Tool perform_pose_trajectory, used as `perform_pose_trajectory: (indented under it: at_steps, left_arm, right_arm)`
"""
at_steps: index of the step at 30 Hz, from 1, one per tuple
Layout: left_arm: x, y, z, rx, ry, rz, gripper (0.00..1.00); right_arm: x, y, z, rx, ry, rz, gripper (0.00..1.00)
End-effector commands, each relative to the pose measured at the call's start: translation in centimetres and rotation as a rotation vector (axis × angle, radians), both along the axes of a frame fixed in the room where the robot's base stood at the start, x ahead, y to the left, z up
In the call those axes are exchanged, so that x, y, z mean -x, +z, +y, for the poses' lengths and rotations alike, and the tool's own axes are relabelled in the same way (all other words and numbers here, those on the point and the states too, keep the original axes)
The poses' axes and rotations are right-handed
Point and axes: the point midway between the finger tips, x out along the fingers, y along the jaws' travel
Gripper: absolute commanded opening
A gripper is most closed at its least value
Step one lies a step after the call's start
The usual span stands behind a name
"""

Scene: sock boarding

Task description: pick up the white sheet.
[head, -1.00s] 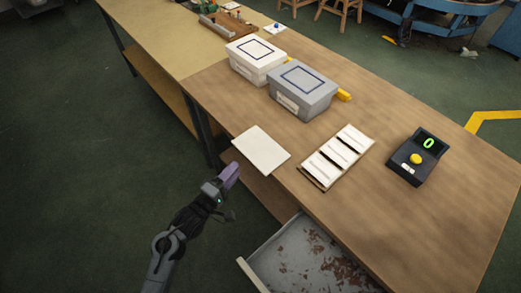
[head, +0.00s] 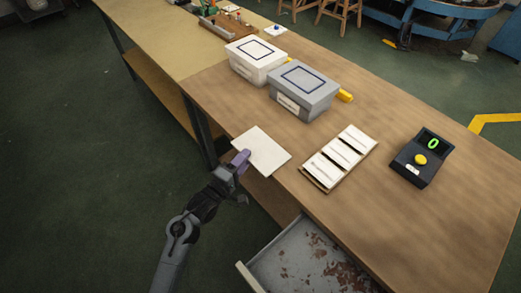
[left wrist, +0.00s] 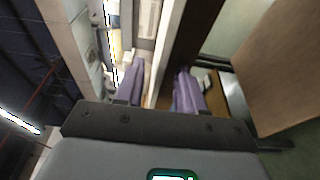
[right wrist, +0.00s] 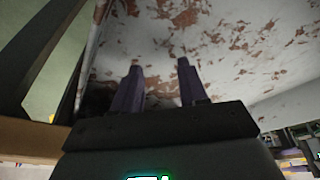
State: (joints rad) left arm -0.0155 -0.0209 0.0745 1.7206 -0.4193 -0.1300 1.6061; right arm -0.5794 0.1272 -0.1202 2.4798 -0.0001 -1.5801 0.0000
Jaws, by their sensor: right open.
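The white sheet (head: 264,153) lies flat at the table's near edge in the head view, with its near corner sticking out past the edge. My left gripper (head: 241,159) is at that overhanging side, its purple fingertips overlapping the sheet's near-left edge in the picture. In the left wrist view my left gripper (left wrist: 160,86) has its fingers apart, with a pale strip between them; I cannot tell if this is the sheet. My right gripper (right wrist: 157,82) is open and empty in the right wrist view, facing a rust-stained surface. It is outside the head view.
An open, rust-stained drawer (head: 308,262) juts out below the table (head: 420,225). A card rack (head: 338,158) stands right of the sheet, then a black counter device (head: 422,158) showing 0. White (head: 255,58) and grey (head: 303,90) lidded boxes stand behind.

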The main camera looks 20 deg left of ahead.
Motion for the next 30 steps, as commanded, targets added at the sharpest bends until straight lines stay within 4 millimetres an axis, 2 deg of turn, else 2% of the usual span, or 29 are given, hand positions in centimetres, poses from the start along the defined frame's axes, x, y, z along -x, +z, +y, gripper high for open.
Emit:
perform_pose_trajectory:
  at_steps: [1, 7, 20, 30]
  left_arm:
    - [0.0, 0.0, 0.0, 0.0, 0.0, 0.0, 0.3]
    - [0.0, 0.0, 0.0, 0.0, 0.0, 0.0, 0.0]
    - [0.0, 0.1, 0.0, 0.0, 0.0, 0.0, 0.0]
    - [0.0, 1.8, -0.2, 0.0, -0.004, -0.001, 0.0]
  right_arm:
    - [0.0, 0.0, 0.0, -0.001, -0.001, 0.0, 0.43]
    - [0.0, 0.0, 0.1, -0.005, -0.004, 0.0, 0.43]
    - [0.0, 0.2, 0.3, -0.011, -0.007, 0.001, 0.43]
    - [0.0, 2.2, 0.2, -0.008, -0.006, 0.0, 0.43]
